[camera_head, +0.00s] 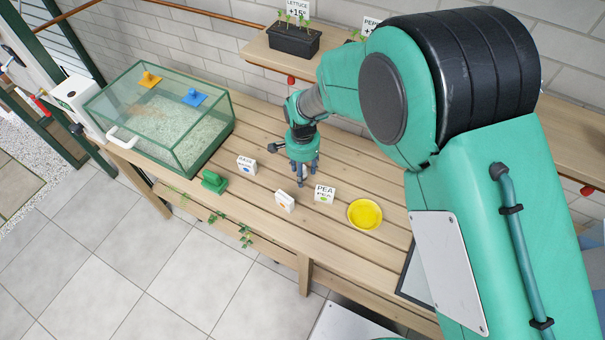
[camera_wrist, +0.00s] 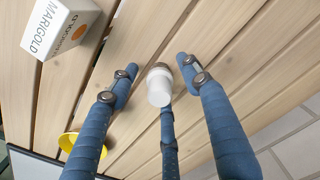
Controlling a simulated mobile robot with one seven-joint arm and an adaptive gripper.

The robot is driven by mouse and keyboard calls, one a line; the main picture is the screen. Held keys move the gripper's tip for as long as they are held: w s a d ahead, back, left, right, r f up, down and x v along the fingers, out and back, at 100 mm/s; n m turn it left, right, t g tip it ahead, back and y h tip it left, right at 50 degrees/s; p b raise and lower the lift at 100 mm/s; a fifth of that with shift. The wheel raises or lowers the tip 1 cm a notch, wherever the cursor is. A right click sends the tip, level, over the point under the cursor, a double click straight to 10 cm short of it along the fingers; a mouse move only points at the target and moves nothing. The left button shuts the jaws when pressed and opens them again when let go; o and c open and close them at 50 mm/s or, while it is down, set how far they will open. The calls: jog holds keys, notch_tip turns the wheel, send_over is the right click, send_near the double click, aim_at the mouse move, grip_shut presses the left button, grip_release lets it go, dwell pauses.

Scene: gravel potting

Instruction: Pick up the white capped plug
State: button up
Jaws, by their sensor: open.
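The white capped plug (camera_wrist: 159,88) stands on the wooden bench in the wrist view, its white top toward the camera and a brownish part at its far end. My gripper (camera_wrist: 157,72) has three blue fingers, spread open around the plug; I cannot tell whether any finger touches it. In the head view my gripper (camera_head: 302,174) points down close over the middle of the bench, and its fingers mostly hide the plug.
A Marigold box (camera_wrist: 62,28) and a yellow saucer (camera_wrist: 82,146) are nearby. The head view shows the saucer (camera_head: 352,222), a PEA box (camera_head: 324,194), other small boxes, a green object (camera_head: 214,182) and a glass tank (camera_head: 205,150). A shelf (camera_head: 262,52) hangs behind.

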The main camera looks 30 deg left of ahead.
dwell(0.4)
jog(key=c, duration=1.1)
jog(key=shift+o, duration=0.2)
jog(key=shift+r, duration=0.1)
jog(key=shift+r+p, duration=1.25)
jog(key=shift+r, duration=3.7)
